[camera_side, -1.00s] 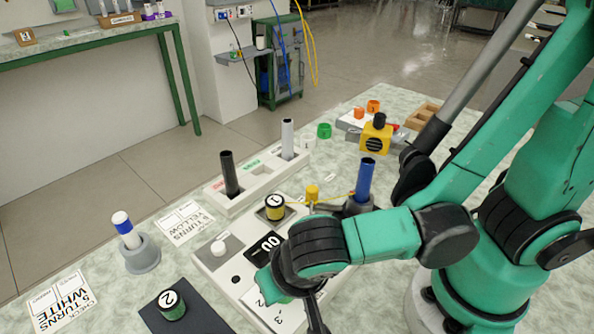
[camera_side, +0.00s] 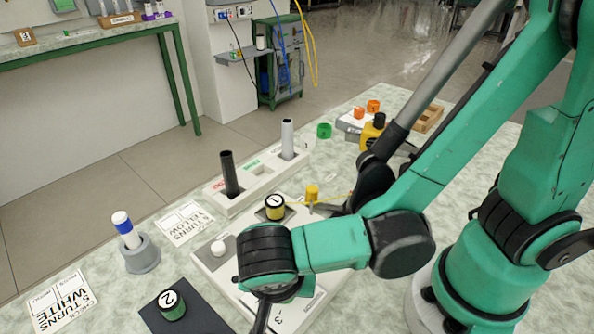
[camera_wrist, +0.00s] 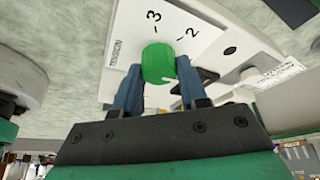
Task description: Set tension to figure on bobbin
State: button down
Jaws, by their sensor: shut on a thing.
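My gripper (camera_wrist: 159,85) is shut on a green knob (camera_wrist: 158,63) in the wrist view, with one blue-grey finger on each side. The knob stands on a white dial plate (camera_wrist: 190,20) printed with -2 and -3. In the side view my wrist covers the knob, and the -3 print shows below it on the white machine base (camera_side: 225,285). A bobbin with a yellow band and a lid marked 1 (camera_side: 275,207) sits in the base. Another bobbin marked 2 (camera_side: 172,305) stands on a dark mat (camera_side: 190,322). The display is hidden.
Cards reading 5 turns yellow (camera_side: 184,222) and 5 turns white (camera_side: 60,300) lie on the table. A grey holder (camera_side: 142,257) bears a white and blue rod. A white rack (camera_side: 262,182) holds a black and a grey rod. A yellow block (camera_side: 369,136) stands farther back.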

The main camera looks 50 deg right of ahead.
dwell(0.4)
jog(key=shift+c, duration=2.4)
grip_release()
jog(key=shift+v, duration=2.8)
jog(key=shift+d, duration=0.1)
